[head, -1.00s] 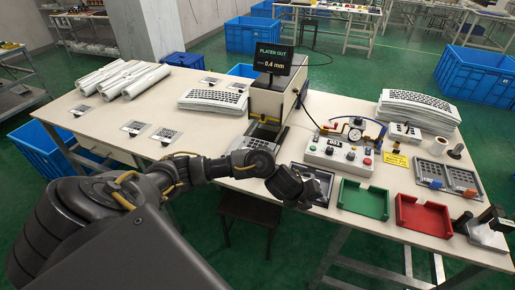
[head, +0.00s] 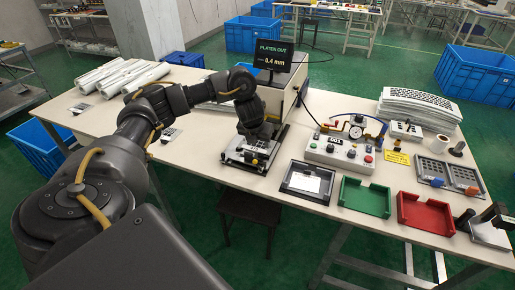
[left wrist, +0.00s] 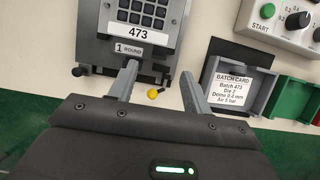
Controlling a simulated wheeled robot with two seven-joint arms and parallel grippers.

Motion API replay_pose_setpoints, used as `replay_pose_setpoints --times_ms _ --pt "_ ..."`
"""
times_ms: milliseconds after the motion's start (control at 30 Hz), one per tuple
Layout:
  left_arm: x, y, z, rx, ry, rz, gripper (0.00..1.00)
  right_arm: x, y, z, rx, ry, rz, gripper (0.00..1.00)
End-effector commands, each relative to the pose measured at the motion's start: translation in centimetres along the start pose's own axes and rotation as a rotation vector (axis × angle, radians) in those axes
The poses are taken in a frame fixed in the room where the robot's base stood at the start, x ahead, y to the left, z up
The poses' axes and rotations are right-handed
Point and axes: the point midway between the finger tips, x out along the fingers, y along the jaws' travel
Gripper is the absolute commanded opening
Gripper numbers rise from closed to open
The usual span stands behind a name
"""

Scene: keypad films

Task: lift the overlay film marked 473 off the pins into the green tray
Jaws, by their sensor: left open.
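The overlay film marked 473 (left wrist: 141,27), grey with dark keys, lies on the fixture (left wrist: 103,52) at the top of the left wrist view. A "1 ROUND" label sits below it. My left gripper (left wrist: 158,76) is open and empty, its two fingers apart near the film's front edge, with a yellow-tipped knob between them lower down. In the head view my left gripper (head: 251,148) hangs over the fixture in front of the press and hides most of the film. The pins cannot be made out. The green tray (head: 364,198) is empty and stands to the right.
A dark frame with the batch card (head: 305,181) lies between the fixture and the green tray. A red tray (head: 424,214) stands right of the green one. The control box (head: 343,153) is behind them. The press (head: 287,85) rises behind my gripper.

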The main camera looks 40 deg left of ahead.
Motion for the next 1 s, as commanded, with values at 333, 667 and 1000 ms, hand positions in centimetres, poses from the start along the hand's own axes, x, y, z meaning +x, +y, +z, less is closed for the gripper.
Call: replay_pose_setpoints --times_ms 333,667,1000 --pt "2.5 0.0 0.0 0.0 -0.002 -0.001 0.49 1.2 -0.3 0.0 0.002 0.001 -0.003 0.0" --pt "6.4 -0.1 -0.9 -0.003 0.001 0.0 0.49 0.6 -0.3 0.0 0.003 0.001 -0.004 0.0" --pt "7.6 -0.1 -0.8 0.0 -0.002 -0.001 0.49 0.6 -0.3 -0.1 0.003 0.001 -0.003 0.0"
